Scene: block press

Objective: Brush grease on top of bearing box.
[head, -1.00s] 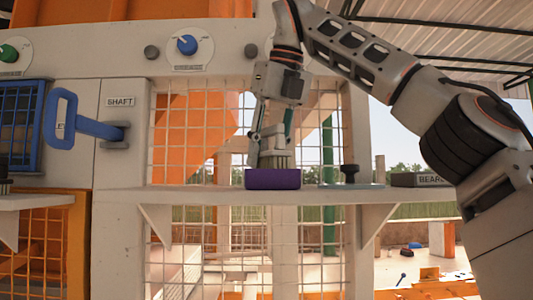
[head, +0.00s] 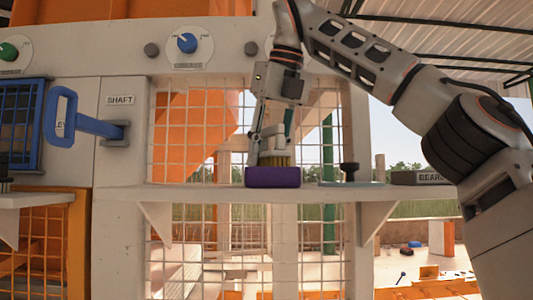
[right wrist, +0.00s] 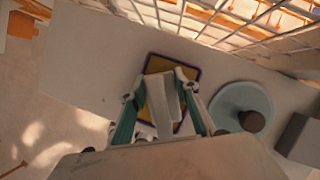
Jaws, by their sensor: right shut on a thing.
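My right gripper (head: 268,145) is shut on a pale brush (head: 273,161), held upright with its bristles down. The bristles look yellowish and are at the top of a purple container (head: 272,178) on the shelf. In the right wrist view, this container has a purple rim and yellow contents (right wrist: 186,76), with the gripper (right wrist: 163,84) and brush (right wrist: 164,110) over it. A grey box with a partly hidden "BEAR…" label (head: 417,179) sits at the shelf's right end. It also shows in the right wrist view (right wrist: 302,140). My left gripper is not in view.
A flat light-blue disc with a dark knob (head: 350,171) lies on the shelf (head: 200,196) between container and grey box. A wire mesh (head: 185,130) stands behind the shelf. A blue handle (head: 60,115) sticks out at left. The shelf left of the container is clear.

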